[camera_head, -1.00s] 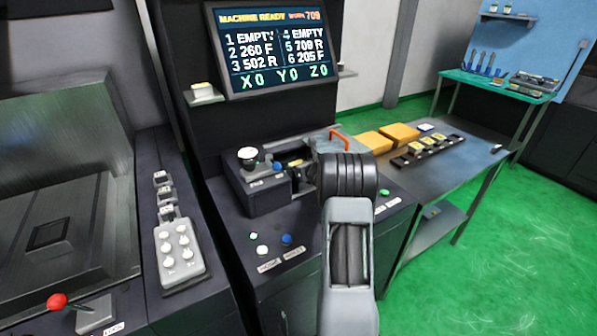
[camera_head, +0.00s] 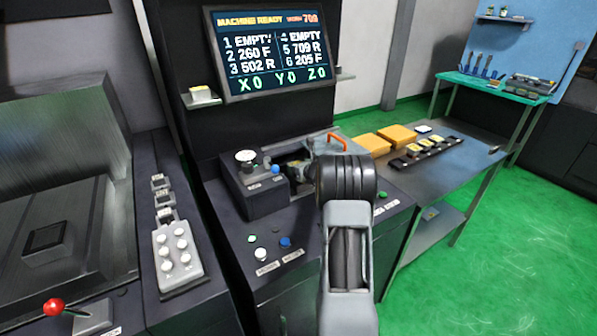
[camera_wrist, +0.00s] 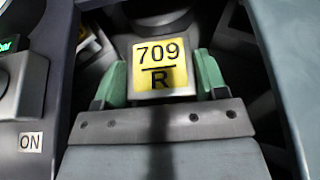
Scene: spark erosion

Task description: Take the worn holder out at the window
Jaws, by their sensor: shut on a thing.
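In the head view my arm hides the fingers and most of the holder. The screen (camera_head: 272,52) lists slot 5 as 709 R, with 1 and 4 empty.
An orange-handled cover (camera_head: 337,141) stands right behind the opening. The control box (camera_head: 250,188) is close on its left. A side table (camera_head: 430,180) holds yellow blocks (camera_head: 397,135) and a rack of yellow-labelled pieces (camera_head: 428,150).

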